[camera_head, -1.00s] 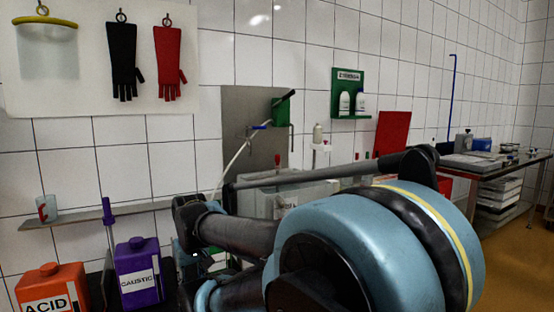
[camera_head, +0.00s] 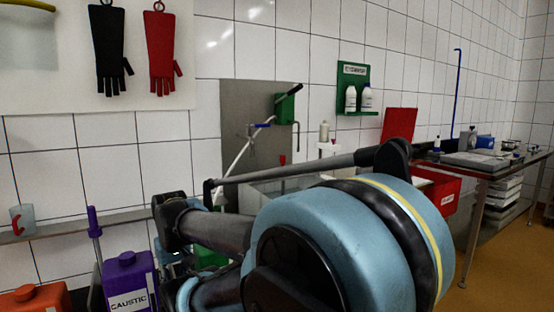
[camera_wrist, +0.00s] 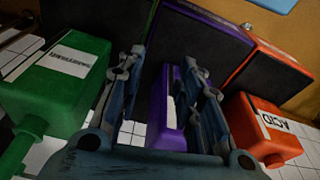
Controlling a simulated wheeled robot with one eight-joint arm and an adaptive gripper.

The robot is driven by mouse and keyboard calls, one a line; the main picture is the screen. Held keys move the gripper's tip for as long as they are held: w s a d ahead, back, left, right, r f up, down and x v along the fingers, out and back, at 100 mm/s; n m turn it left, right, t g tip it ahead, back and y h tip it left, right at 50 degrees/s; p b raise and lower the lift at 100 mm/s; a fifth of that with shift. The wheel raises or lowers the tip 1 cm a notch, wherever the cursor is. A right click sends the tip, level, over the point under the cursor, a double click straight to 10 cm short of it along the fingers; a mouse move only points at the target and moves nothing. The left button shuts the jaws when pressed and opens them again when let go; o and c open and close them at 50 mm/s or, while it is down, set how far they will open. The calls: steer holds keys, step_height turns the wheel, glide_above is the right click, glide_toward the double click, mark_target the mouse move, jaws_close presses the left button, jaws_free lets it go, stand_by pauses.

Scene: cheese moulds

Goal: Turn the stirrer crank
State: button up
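I cannot make out the stirrer crank for certain. A green box with a slanted black handle (camera_head: 289,93) is mounted on a grey wall panel (camera_head: 248,101); I cannot tell if this is the crank. A pale rod or hose (camera_head: 237,163) slants down below a small blue lever (camera_head: 263,124). My arm hides much of the space below. In the wrist view my gripper (camera_wrist: 164,62) has its two fingers spread apart. The purple caustic jug (camera_wrist: 168,112) shows between and beyond them, with no visible grip on it.
The caustic jug (camera_head: 127,282) and an orange jug (camera_head: 36,299) stand at lower left. A green jug (camera_wrist: 58,85) and the orange acid jug (camera_wrist: 262,128) flank my fingers. A narrow shelf (camera_head: 75,228) runs along the wall. A table (camera_head: 483,168) and open floor lie at right.

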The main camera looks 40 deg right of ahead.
steer(key=shift+o, duration=1.2)
steer(key=shift+s+r, duration=0.2)
steer(key=shift+r, duration=0.1)
steer(key=w+d+r+m, duration=0.1)
steer(key=w+d+r, duration=0.2)
steer(key=w+r, duration=0.3)
steer(key=w+d+r+m, duration=0.1)
steer(key=w+d+r, duration=0.3)
steer(key=r, duration=0.3)
step_height(320, 180, up, 27)
steer(key=m+t+h, duration=0.1)
steer(key=m+h, duration=0.2)
steer(key=m, duration=0.4)
glide_above(283, 156)
steer(key=s+a, duration=0.3)
steer(key=a, duration=0.1)
steer(key=x, duration=1.6)
steer(key=shift+s+d+f, duration=0.15)
steer(key=shift+d+f, duration=0.15)
steer(key=shift+f, duration=0.05)
jaws_close()
